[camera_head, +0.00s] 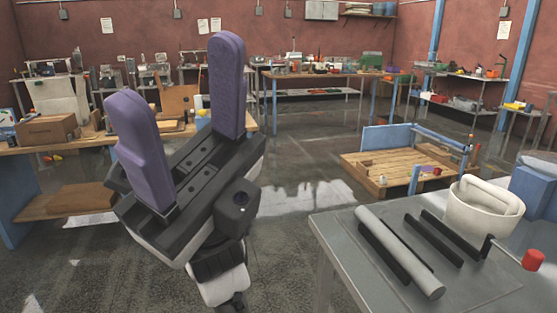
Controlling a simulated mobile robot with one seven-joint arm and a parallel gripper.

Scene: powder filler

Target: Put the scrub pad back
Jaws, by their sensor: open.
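My gripper (178,75) is in the left half of the head view, pointing up, with its two purple fingers spread wide. Nothing is between the fingers. It is in the air, to the left of the grey metal table (345,262) and apart from it. I cannot make out a scrub pad anywhere; it may be hidden or too small to tell.
The grey table holds a grey cylinder (400,250), black bars (441,238), a white tub (483,208) and a red-ended crank (532,260). A low wooden platform (392,176) stands behind. Cluttered workbenches (80,142) line the back and left. The middle floor is open.

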